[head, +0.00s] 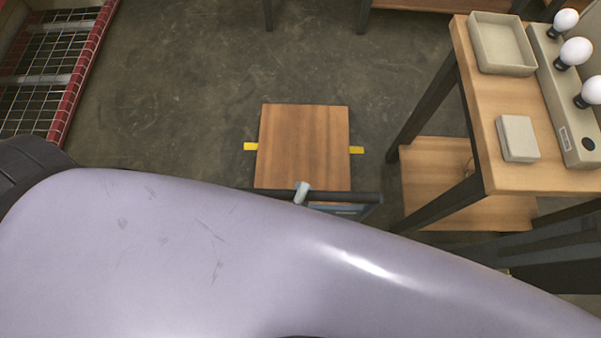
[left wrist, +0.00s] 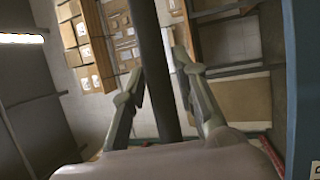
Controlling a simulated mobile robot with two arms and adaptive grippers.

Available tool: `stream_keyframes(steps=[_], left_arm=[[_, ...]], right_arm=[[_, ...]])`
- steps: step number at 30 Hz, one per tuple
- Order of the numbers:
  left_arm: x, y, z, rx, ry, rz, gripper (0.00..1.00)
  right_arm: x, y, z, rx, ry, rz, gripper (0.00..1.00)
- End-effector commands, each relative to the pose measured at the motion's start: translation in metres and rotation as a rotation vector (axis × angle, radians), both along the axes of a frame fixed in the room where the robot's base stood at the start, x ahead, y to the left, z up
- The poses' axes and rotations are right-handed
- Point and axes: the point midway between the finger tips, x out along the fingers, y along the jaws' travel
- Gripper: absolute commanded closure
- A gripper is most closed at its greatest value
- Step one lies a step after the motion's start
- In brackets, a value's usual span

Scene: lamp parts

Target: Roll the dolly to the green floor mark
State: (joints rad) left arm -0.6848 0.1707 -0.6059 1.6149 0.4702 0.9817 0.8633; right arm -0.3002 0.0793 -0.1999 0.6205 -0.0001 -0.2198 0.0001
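The dolly has a flat wooden deck (head: 303,147) on the floor at the middle of the head view. Its dark handle bar (head: 345,196) crosses the deck's near edge. A pale tip of my left gripper (head: 302,192) shows at that bar; my large lilac arm hides the rest. In the left wrist view a dark bar (left wrist: 158,85) runs between the two fingers of my left gripper (left wrist: 157,62). The fingertips lie close on both sides of it and seem to hold it. No green floor mark shows in either view. My right gripper is not in view.
Yellow floor strips (head: 250,147) show left and right of the deck. A wooden table (head: 475,95) with bulbs (head: 575,51), a tray (head: 502,45) and a lower shelf (head: 435,175) stands close on the right. A red-edged wire rack (head: 75,95) is at left. Floor beyond the deck is clear.

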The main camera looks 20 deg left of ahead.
Motion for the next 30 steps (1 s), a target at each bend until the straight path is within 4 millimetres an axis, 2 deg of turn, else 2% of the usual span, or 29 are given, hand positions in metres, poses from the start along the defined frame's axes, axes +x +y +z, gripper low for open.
stream_keyframes(steps=[4, 14, 17, 24, 30], left_arm=[[0.0, 0.0, 0.0, 0.001, -0.001, 0.001, 0.61], [-0.002, 0.001, 0.0, 0.002, -0.001, 0.001, 0.6], [-0.012, 0.001, -0.003, 0.002, 0.002, 0.0, 0.6], [-0.051, 0.006, -0.01, 0.002, 0.001, -0.001, 0.6], [-0.071, 0.009, -0.013, 0.001, -0.001, 0.0, 0.6]], right_arm=[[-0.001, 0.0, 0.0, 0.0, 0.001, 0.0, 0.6], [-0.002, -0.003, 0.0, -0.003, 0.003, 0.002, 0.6], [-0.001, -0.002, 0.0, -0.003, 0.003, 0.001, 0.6], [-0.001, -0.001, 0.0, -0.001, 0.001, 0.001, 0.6], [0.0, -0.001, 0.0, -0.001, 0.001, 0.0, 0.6]])
